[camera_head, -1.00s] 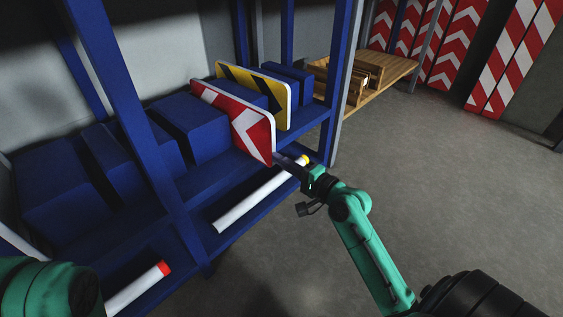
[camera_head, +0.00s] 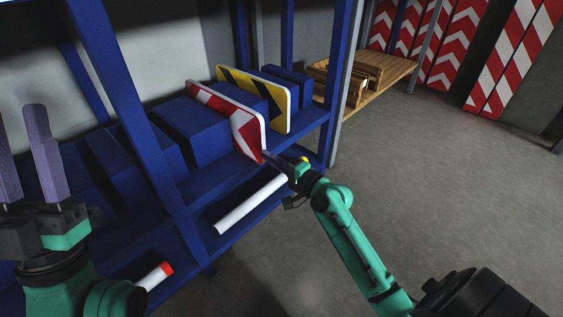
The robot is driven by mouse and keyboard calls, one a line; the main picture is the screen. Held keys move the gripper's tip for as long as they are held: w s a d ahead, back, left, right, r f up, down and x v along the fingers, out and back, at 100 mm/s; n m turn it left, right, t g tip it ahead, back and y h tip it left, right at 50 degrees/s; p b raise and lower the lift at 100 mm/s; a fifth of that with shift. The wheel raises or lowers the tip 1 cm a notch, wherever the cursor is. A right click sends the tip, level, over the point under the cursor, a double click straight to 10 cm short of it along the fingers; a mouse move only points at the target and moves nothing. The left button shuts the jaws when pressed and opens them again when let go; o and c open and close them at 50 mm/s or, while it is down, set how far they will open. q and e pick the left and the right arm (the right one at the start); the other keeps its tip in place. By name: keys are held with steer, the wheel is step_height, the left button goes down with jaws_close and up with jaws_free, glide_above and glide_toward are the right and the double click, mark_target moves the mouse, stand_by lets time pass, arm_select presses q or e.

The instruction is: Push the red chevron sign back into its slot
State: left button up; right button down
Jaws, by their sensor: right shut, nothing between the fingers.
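The red and white chevron sign (camera_head: 240,129) stands upright on the blue shelf, between blue blocks, with its near edge towards me. A yellow and black chevron sign (camera_head: 277,99) stands just behind it to the right. My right gripper (camera_head: 268,156) is shut and empty, its tip at the lower near edge of the red sign; whether it touches cannot be told for certain. My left gripper (camera_head: 25,158) is raised at the left, its two purple fingers apart with nothing between them.
The blue shelf rack has an upright post (camera_head: 133,130) between my two arms. A wooden shelf (camera_head: 385,80) stands behind. Grey floor (camera_head: 450,190) is clear at right.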

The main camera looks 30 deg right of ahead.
mark_target(258, 150)
steer(key=p+x, duration=0.1)
steer(key=x, duration=0.4)
steer(key=shift+w+a, duration=0.1)
steer(key=shift+w, duration=0.05)
arm_select(q)
steer(key=w+d+f+n+g+y, duration=0.1)
steer(key=w+f+y, duration=0.1)
steer(key=f, duration=0.4)
steer(key=w+d+f+n+g+y, duration=0.1)
steer(key=w+f+n+g+y, duration=0.1)
steer(key=f, duration=0.4)
steer(key=shift+w+d+f+y, duration=0.15)
steer(key=shift+w+f+y, duration=0.2)
steer(key=shift+w, duration=0.45)
